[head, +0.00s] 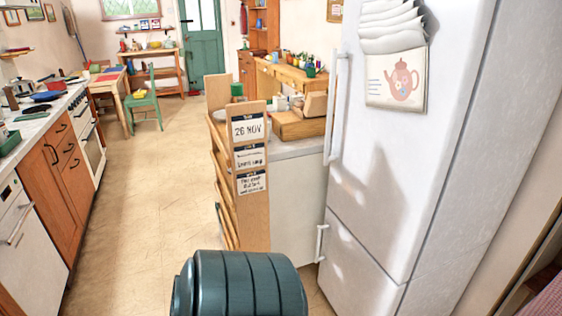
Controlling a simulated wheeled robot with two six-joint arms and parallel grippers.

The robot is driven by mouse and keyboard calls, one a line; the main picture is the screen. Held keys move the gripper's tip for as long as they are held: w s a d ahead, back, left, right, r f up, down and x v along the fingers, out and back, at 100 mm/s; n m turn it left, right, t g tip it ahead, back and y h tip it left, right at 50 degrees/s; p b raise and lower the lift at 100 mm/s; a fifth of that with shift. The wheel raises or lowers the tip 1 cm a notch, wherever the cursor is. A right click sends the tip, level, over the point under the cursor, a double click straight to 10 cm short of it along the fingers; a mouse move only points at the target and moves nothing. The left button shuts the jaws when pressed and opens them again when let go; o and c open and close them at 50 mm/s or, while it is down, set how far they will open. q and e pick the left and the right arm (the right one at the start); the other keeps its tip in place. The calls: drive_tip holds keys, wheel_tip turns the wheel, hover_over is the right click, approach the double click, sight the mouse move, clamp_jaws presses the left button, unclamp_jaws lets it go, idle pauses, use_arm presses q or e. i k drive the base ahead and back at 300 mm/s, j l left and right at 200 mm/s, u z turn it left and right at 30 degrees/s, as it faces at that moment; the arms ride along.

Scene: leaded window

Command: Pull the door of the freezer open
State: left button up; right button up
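A tall white fridge-freezer (400,160) stands at the right in the head view. A seam splits it into a tall upper door and a lower door (355,268). Both doors look shut. The upper door has a long vertical white handle (337,110) along its left edge. The lower door has a short vertical white handle (321,243) near its upper left corner. The bottom of the lower door runs out of the picture. Neither of my grippers is in view. No label shows which door is the freezer's.
A white counter end with a wooden rack (252,175) stands just left of the fridge-freezer. Clear floor (150,195) runs between it and the left cabinets (62,175). A green chair (143,103) and a table stand farther back.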

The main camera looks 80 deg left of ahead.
sight(352, 281)
drive_tip(key=u, duration=1.85)
